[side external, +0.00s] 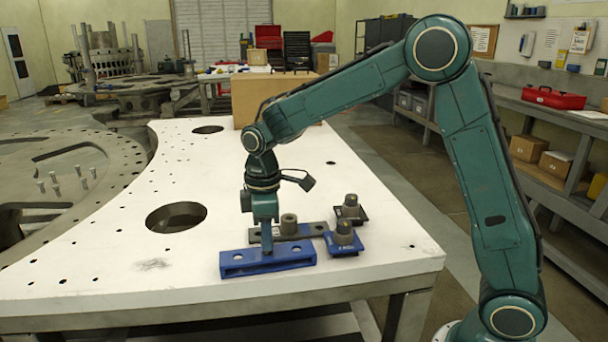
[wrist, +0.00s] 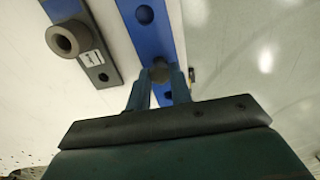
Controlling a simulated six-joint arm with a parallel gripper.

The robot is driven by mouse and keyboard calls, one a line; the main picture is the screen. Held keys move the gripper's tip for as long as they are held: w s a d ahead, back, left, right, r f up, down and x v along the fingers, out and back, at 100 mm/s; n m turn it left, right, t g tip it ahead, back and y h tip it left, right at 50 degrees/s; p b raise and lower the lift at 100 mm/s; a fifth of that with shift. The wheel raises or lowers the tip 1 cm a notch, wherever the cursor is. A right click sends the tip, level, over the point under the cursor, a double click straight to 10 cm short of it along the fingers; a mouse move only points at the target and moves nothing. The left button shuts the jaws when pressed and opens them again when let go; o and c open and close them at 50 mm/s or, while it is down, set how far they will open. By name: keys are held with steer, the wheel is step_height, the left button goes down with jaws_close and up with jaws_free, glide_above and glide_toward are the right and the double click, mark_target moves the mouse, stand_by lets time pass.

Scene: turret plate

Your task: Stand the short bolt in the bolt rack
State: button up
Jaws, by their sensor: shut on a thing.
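The short bolt (wrist: 159,71) shows in the wrist view as a dark grey round end between my fingertips. My gripper (wrist: 160,85) is shut on it. The blue bolt rack (wrist: 143,30) lies beneath, with an open hole beyond the bolt and another partly covered close to my fingers. In the side view, my gripper (side external: 267,248) points straight down at the middle of the rack (side external: 240,267), between a hole near each end. My fingers hide the bolt there. I cannot tell whether its shank is in a hole.
A grey bar with a hollow collar (side external: 289,225) lies just behind the rack and shows upper left in the wrist view (wrist: 65,40).

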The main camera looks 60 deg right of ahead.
stand_by(0.4)
steer(key=o, duration=1)
steer(key=shift+o, duration=0.5)
steer(key=shift+o, duration=1.1)
steer(key=shift+r, duration=0.1)
steer(key=shift+r, duration=3.35)
